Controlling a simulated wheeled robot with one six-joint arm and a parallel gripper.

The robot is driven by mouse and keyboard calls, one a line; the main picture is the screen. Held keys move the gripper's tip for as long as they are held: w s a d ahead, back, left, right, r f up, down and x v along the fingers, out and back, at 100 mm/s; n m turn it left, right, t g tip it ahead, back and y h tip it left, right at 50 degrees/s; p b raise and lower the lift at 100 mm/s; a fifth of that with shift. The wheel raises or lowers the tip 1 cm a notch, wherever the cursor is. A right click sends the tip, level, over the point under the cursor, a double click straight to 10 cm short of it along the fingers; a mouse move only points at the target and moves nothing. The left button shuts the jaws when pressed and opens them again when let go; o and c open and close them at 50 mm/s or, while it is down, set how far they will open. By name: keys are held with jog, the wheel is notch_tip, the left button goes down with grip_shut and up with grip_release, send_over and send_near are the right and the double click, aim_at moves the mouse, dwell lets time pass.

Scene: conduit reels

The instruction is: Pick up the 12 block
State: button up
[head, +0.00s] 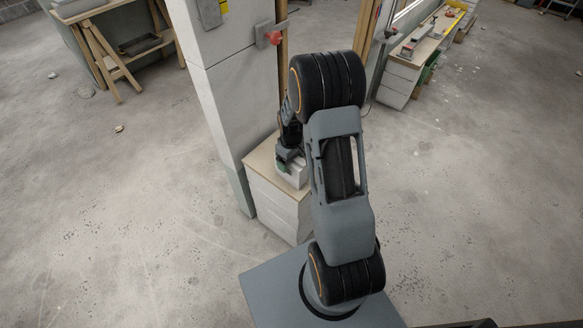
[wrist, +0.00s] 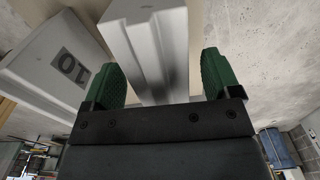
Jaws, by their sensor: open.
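A pale grey block (wrist: 150,45) lies between the two green fingers of my gripper (wrist: 160,80) in the wrist view. The fingers are open, one on each side of it, with a gap visible on the left. No number shows on this block, so I cannot tell if it is the 12 block. Another pale block (wrist: 48,68), marked 10 on a grey label, stands to the left, outside the fingers. In the head view my gripper (head: 284,164) is low over the small cabinet, at a pale block (head: 296,178); my arm partly hides this spot.
The blocks stand on a white cabinet (head: 276,208) with a tan top. A tall pale pillar (head: 226,100) rises close on its left, with a red knob (head: 273,38) above. A workbench (head: 415,50) is at the back right. The concrete floor on both sides is mostly clear.

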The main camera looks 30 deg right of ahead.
jog(key=shift+c, duration=0.4)
grip_shut()
dwell(0.4)
